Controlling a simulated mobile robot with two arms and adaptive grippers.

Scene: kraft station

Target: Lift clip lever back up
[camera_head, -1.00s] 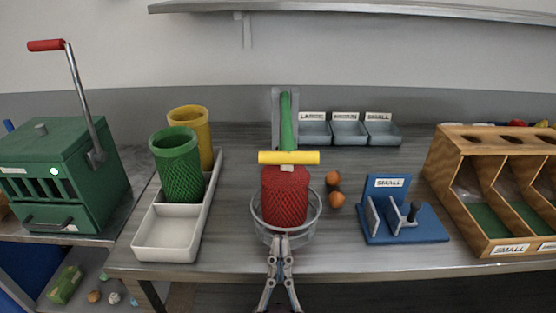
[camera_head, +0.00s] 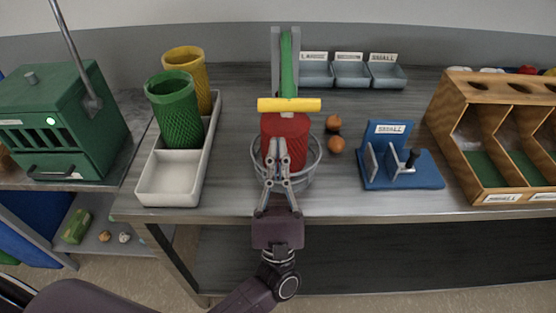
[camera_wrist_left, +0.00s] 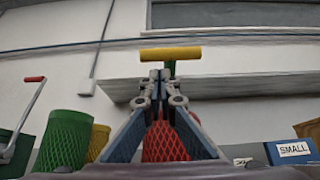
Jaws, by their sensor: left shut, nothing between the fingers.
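The clip station holds a red mesh bag (camera_head: 285,128) upright over a round wire-like ring (camera_head: 314,160) at the table's front. The lever has a yellow crossbar handle (camera_head: 289,105) lying level just above the bag, with a green arm (camera_head: 287,62) behind it between grey posts. My left gripper (camera_head: 276,146) is shut and empty in front of the bag, below the yellow handle. In the left wrist view the handle (camera_wrist_left: 170,54) shows above and beyond my fingertips (camera_wrist_left: 160,76), and the red mesh (camera_wrist_left: 164,143) shows between the finger links. My right gripper is out of view.
A green mesh bin (camera_head: 175,110) and a yellow one (camera_head: 188,72) stand in a white tray (camera_head: 168,178) to the left. Two brown round items (camera_head: 335,134) lie right of the ring. A blue SMALL fixture (camera_head: 405,180) and a wooden sorter (camera_head: 478,140) stand further right.

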